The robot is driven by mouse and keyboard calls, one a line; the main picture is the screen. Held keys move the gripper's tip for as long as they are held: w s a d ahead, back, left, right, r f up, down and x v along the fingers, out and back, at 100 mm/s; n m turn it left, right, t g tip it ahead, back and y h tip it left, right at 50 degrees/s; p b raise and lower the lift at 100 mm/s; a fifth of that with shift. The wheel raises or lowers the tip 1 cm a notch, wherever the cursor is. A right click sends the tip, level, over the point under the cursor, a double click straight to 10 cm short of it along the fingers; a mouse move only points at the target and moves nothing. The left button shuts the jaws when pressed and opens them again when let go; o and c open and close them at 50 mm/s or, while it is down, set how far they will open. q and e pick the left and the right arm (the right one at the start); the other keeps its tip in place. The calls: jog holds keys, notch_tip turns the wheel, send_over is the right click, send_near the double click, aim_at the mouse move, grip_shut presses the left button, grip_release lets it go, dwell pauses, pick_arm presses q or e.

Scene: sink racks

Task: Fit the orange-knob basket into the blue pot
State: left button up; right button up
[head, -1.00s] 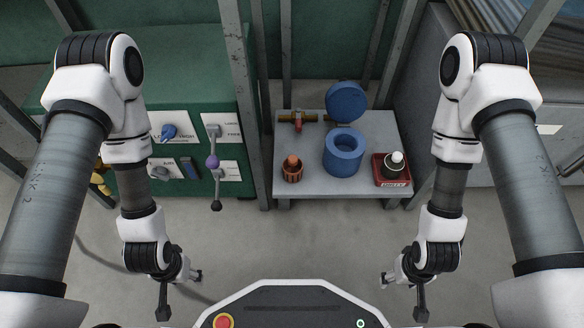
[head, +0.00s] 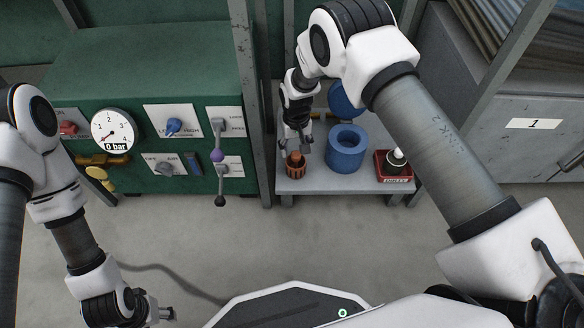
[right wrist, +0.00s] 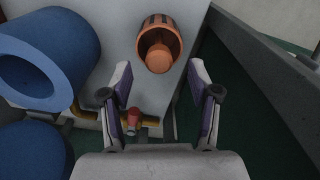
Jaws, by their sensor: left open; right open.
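The orange-knob basket (head: 296,168) stands upright near the left front of the grey table. In the right wrist view the basket (right wrist: 159,42) shows from above, with its knob towards me. The blue pot (head: 346,150) stands to its right, its round opening empty; it also shows at the left of the right wrist view (right wrist: 55,60). My right gripper (head: 297,150) is open just above the basket. In the right wrist view its fingers (right wrist: 160,88) are apart, with the basket beyond the tips and nothing between them. My left gripper (head: 168,314) is open and empty, low at the left.
The blue lid (head: 345,98) stands behind the pot, partly hidden by my right arm. A red tray (head: 394,172) with a white-topped bottle (head: 396,158) is at the table's right. A steel post rises at the table's left, beside the green panel (head: 140,60).

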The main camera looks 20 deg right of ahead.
aim_at(296, 154)
notch_tip(296, 154, down, 5)
jog(key=shift+w+r+b, duration=0.1)
jog(key=shift+r+b, duration=0.05)
jog(key=shift+b, duration=1.1)
jog(key=shift+r, duration=0.2)
grip_shut()
jog(key=shift+r, duration=0.1)
